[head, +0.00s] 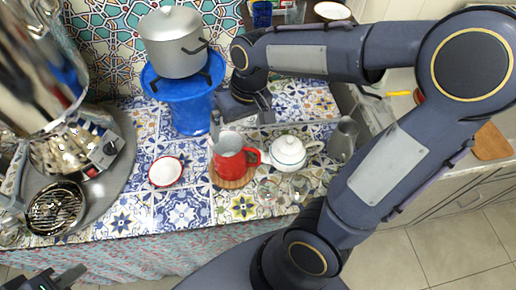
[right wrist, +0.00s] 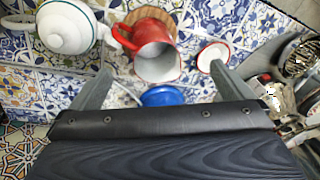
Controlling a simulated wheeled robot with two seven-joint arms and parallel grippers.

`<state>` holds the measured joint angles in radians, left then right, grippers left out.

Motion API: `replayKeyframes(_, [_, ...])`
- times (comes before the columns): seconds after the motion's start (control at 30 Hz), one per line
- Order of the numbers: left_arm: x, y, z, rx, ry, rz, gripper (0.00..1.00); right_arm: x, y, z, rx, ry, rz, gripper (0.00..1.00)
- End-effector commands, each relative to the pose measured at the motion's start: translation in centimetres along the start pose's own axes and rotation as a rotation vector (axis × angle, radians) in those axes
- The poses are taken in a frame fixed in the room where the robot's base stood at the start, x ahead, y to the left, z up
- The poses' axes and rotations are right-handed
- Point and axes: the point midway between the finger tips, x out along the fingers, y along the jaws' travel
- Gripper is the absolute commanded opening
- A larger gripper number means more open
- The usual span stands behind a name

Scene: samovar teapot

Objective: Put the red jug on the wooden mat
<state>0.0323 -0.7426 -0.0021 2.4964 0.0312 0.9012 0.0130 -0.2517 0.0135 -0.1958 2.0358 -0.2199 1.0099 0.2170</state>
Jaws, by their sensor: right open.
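The red jug (head: 229,158) has a grey metal inside and a red handle on its right. It stands upright on the round wooden mat (head: 232,183), whose rim shows around its base. The right wrist view also shows the jug (right wrist: 157,45) and part of the mat (right wrist: 123,38). My right gripper (head: 241,122) is open just behind the jug. In the right wrist view, its two fingers (right wrist: 160,70) are wide apart with the jug beyond and between them, and nothing is gripped. My left gripper (head: 50,280) is partly cut off at the bottom left corner, and its jaws are unclear.
A white teapot (head: 288,152) stands close right of the jug, with glasses (head: 268,190) in front. A red-rimmed saucer (head: 166,171) lies to the left. A blue stand (head: 192,112) bears a grey pot (head: 174,45) behind. A grey pitcher (head: 343,140) stands at right.

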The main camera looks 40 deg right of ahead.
Motion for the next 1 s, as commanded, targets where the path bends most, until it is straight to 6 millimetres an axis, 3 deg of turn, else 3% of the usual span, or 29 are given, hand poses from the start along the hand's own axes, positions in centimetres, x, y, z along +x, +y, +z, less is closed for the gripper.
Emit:
replayKeyframes(0.03, [0.0,0.0,0.0,0.000,0.000,0.000,0.25,-1.2,0.3,1.7,0.016,0.044,-0.045,1.00])
replayKeyframes(0.2, [0.0,0.0,0.0,0.000,0.000,0.000,0.25,-3.2,0.1,6.8,0.038,0.178,-0.152,1.00])
replayKeyframes(0.4, [0.0,0.0,0.0,0.000,0.000,0.000,0.25,-3.6,-0.5,11.1,0.050,0.312,-0.202,1.00])
replayKeyframes(0.6, [0.0,0.0,0.0,0.000,0.000,0.000,0.25,-3.4,-0.9,12.5,0.054,0.370,-0.209,1.00])
replayKeyframes(1.0, [0.0,0.0,0.0,0.000,0.000,0.000,0.25,-3.3,-0.9,12.6,0.054,0.372,-0.210,1.00])
